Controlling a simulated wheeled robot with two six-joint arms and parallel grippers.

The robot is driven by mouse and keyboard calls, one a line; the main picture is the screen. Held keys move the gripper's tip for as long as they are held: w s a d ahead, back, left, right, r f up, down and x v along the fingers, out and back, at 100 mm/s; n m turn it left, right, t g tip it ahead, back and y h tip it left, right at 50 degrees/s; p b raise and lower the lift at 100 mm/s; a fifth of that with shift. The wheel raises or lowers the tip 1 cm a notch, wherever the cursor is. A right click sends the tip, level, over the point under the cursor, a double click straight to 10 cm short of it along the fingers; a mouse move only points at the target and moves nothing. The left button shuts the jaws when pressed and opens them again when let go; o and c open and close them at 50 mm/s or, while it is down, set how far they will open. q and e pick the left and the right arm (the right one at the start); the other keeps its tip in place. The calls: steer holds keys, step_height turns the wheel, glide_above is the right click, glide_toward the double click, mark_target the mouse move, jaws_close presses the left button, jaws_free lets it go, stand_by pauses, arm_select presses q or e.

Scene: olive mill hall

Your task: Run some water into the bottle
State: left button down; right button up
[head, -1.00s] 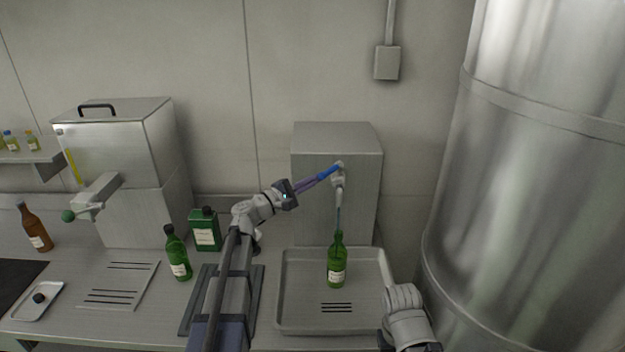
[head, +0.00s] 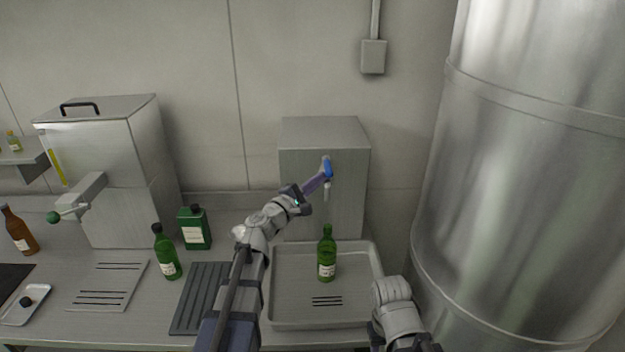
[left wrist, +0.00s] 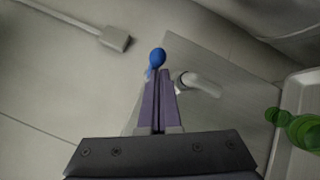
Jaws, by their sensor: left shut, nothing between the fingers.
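A green glass bottle (head: 327,258) with a pale label stands upright in the grey drip tray (head: 376,268). It stands below the spout (head: 326,192) of a tap on a grey metal box (head: 340,136). The bottle's mouth is open and no stream shows between it and the spout. Its water level cannot be told. The tap's blue lever (head: 327,168) also shows in the left wrist view (left wrist: 157,57). My left gripper (head: 322,177) is shut and empty, its fingertips right at the lever; contact is unclear. My right gripper is not in view, only part of its arm.
Another green bottle (head: 167,256), a green canister (head: 194,228) and a brown bottle (head: 19,231) stand to the left. A dark ribbed mat (head: 202,300) lies beside the tray. A large steel tank (head: 515,200) takes up the right side.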

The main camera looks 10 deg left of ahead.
arm_select(q)
steer(key=shift+d, duration=0.4)
stand_by(0.3)
